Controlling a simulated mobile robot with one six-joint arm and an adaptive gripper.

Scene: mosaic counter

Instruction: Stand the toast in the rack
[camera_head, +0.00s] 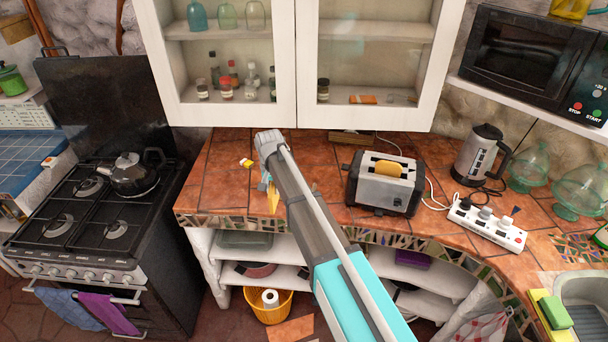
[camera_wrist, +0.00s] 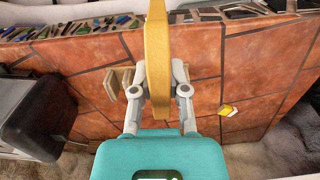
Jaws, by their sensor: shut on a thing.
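My gripper (camera_wrist: 159,90) is shut on a slice of toast (camera_wrist: 157,50), which shows edge-on between the fingers in the wrist view. In the head view the toast (camera_head: 273,203) hangs below my gripper (camera_head: 266,184), over the left part of the counter. Pale wooden slats (camera_wrist: 112,84), which look like the rack, show behind the fingers on both sides. Most of the rack is hidden by the gripper and toast, and I cannot tell whether the toast touches it. Another slice (camera_head: 388,168) sits in the toaster (camera_head: 372,190).
The toaster also shows at the left of the wrist view (camera_wrist: 35,118). A kettle (camera_head: 480,155) and power strip (camera_head: 488,223) stand right of the toaster. The stove (camera_head: 75,225) is at left.

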